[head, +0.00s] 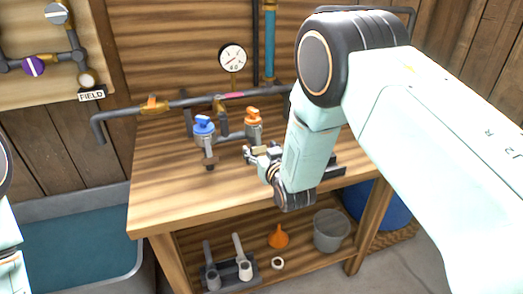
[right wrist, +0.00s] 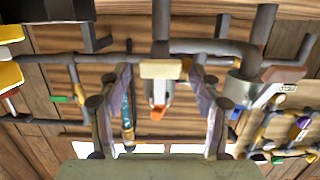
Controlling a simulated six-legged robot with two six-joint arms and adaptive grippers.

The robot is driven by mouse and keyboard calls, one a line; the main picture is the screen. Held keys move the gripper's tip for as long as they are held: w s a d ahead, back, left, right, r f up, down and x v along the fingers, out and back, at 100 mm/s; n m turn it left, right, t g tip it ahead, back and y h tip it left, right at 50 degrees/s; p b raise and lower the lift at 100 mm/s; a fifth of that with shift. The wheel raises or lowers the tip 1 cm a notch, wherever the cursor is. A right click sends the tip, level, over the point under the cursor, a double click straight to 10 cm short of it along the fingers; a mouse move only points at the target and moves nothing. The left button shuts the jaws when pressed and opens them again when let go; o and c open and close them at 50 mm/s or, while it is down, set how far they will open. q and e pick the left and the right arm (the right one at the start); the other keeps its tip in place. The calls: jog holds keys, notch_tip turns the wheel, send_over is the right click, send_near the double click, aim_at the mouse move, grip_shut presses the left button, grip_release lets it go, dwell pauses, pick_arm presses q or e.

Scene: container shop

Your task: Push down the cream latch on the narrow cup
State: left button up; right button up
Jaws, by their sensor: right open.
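The cream latch (right wrist: 162,69) shows in the right wrist view as a small pale block centred between my right gripper's fingers. Behind it is the narrow cup (right wrist: 159,93), grey with an orange top (right wrist: 158,114). In the head view, the orange-topped cup (head: 253,131) stands on the bench, left of my right forearm. My right gripper (head: 253,153) is in front of this cup, low over the bench. It is open, with nothing held between its fingers. I cannot tell whether it touches the latch. My left gripper is out of view.
A wider cup with a blue handle (head: 204,126) stands to the left. A grey pipe (head: 185,102) with orange valves and a round gauge (head: 232,58) are behind. The bench's left front (head: 165,190) is clear. A bucket (head: 331,231) and orange funnel (head: 279,237) are on the shelf below.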

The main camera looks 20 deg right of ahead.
jog(key=shift+s, duration=0.1)
jog(key=s+r, duration=0.2)
jog(key=s, duration=0.9)
jog(key=shift+s+d+r, duration=0.15)
jog(key=shift+s+d, duration=0.05)
jog(key=shift+s, duration=0.1)
jog(key=s+d+f+g, duration=0.2)
jog(key=s+f+g, duration=0.6)
jog(key=s+f, duration=0.65)
jog(key=s+f+g, duration=0.4)
jog(key=s, duration=0.7)
jog(key=s+d+f+g, duration=0.1)
jog(key=s+f+g, duration=0.2)
jog(key=s, duration=0.7)
jog(key=shift+s+d+f+m+g, duration=0.2)
jog(key=shift+s+f+m+g, duration=0.15)
jog(key=shift+f+m+g, duration=0.1)
jog(key=shift+h, duration=0.3)
jog(key=shift+c, duration=0.3)
